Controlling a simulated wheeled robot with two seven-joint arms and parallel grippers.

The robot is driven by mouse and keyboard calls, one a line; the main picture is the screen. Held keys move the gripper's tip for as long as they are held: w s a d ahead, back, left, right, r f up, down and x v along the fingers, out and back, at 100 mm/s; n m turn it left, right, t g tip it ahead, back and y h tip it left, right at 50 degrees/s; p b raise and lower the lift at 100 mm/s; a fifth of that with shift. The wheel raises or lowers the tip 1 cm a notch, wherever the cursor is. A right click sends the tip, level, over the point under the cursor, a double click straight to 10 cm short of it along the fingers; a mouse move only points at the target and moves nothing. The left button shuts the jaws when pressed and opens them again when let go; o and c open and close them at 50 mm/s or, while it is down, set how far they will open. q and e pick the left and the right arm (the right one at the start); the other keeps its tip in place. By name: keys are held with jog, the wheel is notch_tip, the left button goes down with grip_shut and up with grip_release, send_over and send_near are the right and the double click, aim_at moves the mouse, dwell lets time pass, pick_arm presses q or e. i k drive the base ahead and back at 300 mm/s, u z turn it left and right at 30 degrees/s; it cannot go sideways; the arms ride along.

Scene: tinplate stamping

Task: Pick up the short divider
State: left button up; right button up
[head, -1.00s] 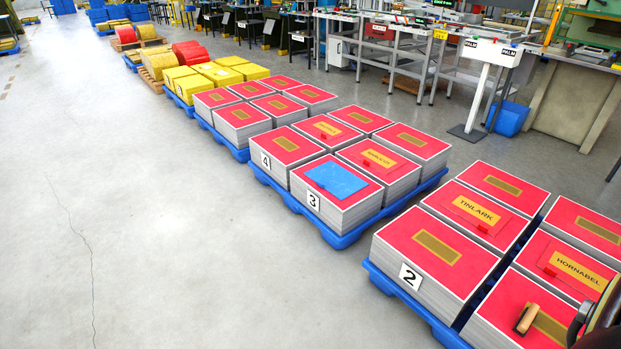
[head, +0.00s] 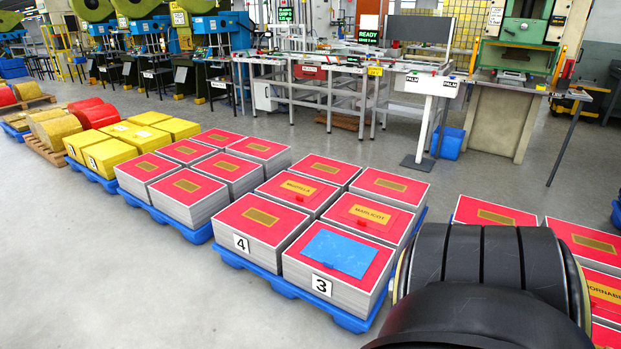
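A flat blue sheet (head: 341,252) with a small tab at its front edge lies on top of the stack numbered 3, on the near pallet. It covers part of the red top and is smaller than it. Smaller red sheets with yellow name labels lie on other stacks, one at the back left of this pallet (head: 299,188) and one at its right (head: 370,214). I cannot tell for sure which sheet is the short divider. A large black link of my arm fills the lower right and hides the pallet behind it. Neither gripper shows.
Blue pallets (head: 290,291) with red-topped stacks run from lower right to upper left, ending at yellow stacks (head: 115,152) and coils. Grey floor (head: 80,260) is clear at the left. Benches, a palm-button stand (head: 432,84) and presses stand behind.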

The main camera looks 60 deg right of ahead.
aim_at(352, 258)
jog(key=z, duration=0.7)
jog(key=i, duration=1.35)
jog(key=z, duration=1.25)
